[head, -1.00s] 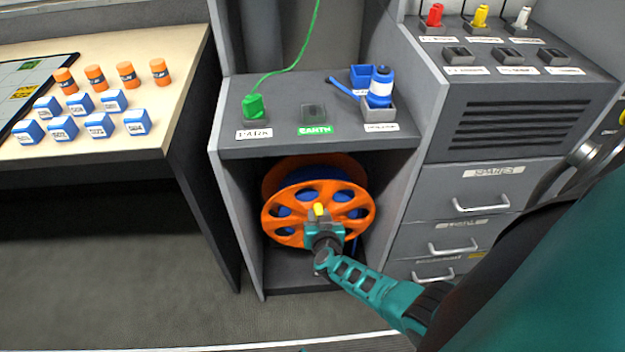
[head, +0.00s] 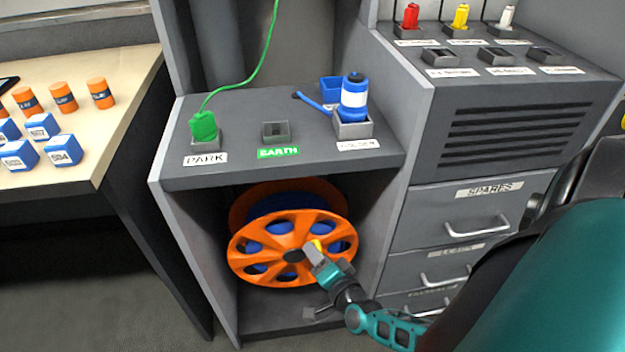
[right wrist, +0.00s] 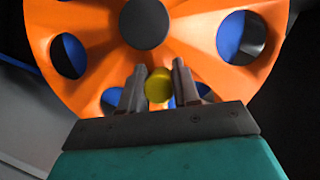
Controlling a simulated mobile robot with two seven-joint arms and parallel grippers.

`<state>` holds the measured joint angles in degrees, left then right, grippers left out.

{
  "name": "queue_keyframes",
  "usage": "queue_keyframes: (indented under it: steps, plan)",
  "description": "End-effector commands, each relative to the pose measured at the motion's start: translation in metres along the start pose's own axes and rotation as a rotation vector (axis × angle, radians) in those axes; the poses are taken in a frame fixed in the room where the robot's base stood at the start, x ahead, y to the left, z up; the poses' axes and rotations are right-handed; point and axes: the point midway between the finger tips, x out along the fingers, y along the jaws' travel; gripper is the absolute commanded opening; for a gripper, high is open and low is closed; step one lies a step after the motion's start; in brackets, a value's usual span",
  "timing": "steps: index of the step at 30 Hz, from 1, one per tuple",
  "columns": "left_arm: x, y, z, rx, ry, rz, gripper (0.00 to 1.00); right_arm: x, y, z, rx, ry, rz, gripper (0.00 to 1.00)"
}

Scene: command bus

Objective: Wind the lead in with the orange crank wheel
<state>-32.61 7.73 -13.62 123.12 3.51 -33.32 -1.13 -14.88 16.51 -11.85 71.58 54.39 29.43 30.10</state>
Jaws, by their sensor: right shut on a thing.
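The orange crank wheel (head: 270,264) stands upright in the open bay of the grey cabinet, with blue showing through its holes. It also fills the upper right wrist view (right wrist: 195,50). Its yellow knob (head: 317,245) is to the right of the dark hub (head: 293,256). My right gripper (head: 318,253) is shut on the knob; in the right wrist view the knob (right wrist: 159,86) sits between the two fingers. My left gripper is not in view.
A green plug (head: 203,126) with a green cord sits in the PARK socket. The EARTH socket (head: 277,132) is empty. Drawers (head: 470,213) stand right of the bay. The bay's side walls (head: 196,262) flank the wheel. A table with blue blocks (head: 66,150) is at left.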

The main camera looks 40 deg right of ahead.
Motion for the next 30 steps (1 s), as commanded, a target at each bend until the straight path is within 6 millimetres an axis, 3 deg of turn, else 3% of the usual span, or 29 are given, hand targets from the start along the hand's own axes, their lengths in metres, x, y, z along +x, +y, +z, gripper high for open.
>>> queue_keyframes:
  steps: [13, 30]
  plan:
    - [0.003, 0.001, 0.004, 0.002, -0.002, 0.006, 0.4, 0.001, 0.018, -0.005, 0.258, 0.014, -0.112, 0.0]
    - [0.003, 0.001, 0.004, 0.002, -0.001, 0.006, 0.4, 0.002, 0.021, -0.006, 0.322, 0.017, -0.138, 0.0]
